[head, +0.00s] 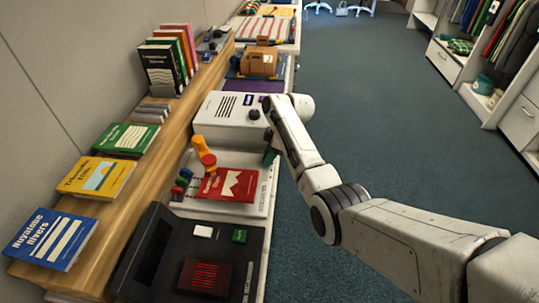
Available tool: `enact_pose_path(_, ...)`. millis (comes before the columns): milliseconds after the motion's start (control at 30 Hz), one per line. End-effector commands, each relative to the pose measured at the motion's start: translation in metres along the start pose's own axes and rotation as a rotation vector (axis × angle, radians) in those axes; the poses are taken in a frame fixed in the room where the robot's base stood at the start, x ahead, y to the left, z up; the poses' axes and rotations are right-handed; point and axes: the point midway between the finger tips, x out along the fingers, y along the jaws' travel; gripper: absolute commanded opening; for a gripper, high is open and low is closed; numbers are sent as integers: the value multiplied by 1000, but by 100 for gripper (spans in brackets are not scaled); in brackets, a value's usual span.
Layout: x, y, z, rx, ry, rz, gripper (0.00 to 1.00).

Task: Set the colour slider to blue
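I cannot make out for sure which part is the colour slider. Small coloured knobs (182,181), with green, red and blue among them, stand at the left edge of a pale panel (262,190). My arm reaches in from the lower right to the right edge of the counter. A small dark part (270,157), possibly my gripper, shows beside the arm at the panel's upper right corner. Its fingers are too small and too hidden by the arm to read. The arm also hides part of the white box machine (207,127).
A red book (228,184) lies on the pale panel beside an orange and red lever (203,150). A black scanner-like unit (247,241) is in front. Books line the wooden shelf (68,203) at left. Open carpet (390,110) lies to the right.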

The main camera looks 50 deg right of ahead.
Motion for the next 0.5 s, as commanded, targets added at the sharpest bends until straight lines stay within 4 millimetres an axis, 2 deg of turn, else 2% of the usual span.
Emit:
enact_pose_path(100,0,0,-4,-4,6,0,53)
enact_pose_path(367,-1,-1,-2,-1,2,-2,53)
enact_pose_path(500,-10,0,-2,-1,3,-1,53)
